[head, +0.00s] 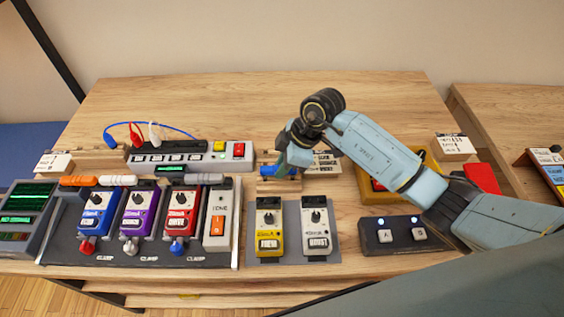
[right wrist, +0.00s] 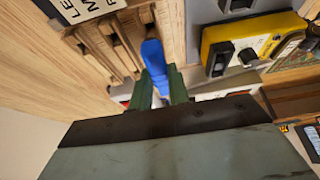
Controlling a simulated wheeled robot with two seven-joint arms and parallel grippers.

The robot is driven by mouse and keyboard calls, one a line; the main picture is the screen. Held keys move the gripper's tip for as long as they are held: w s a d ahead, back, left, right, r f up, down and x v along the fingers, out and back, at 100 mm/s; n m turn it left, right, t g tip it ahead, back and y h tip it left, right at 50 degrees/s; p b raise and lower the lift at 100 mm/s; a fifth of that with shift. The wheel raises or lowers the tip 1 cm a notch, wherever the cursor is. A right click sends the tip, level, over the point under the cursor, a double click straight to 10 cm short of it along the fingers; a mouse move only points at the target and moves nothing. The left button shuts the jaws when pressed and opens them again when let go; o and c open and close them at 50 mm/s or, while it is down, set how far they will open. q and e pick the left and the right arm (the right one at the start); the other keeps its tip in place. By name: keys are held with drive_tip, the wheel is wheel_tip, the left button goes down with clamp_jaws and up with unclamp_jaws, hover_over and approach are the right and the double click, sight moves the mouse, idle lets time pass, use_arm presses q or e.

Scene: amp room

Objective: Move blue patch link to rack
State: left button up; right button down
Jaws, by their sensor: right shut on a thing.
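My right gripper (head: 287,164) is shut on the blue patch link (head: 268,172), at the small wooden rack (head: 266,186) behind the yellow pedal. In the right wrist view, the green fingers (right wrist: 160,90) close on both sides of the blue link (right wrist: 152,58). The link's far end lies at the edge of the slotted wooden rack (right wrist: 108,48). I cannot tell whether it is seated in a slot. The fingers hide its near part. My left gripper is not in view.
A yellow pedal (head: 269,228) and a grey pedal (head: 316,225) stand just in front of the rack. A pedalboard (head: 140,256) with several pedals is to the left. A power strip (head: 175,160) with a blue cable is behind it. The back of the table is clear.

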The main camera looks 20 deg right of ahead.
drive_tip(key=shift+p, duration=0.4)
idle(0.5)
drive_tip(key=shift+f, duration=0.6)
idle(0.4)
drive_tip(key=shift+f, duration=0.3)
idle(0.6)
drive_tip(key=shift+f+p, duration=0.1)
drive_tip(key=shift+p, duration=0.45)
idle(0.3)
drive_tip(key=c, duration=0.9)
unclamp_jaws()
drive_tip(key=shift+o, duration=0.2)
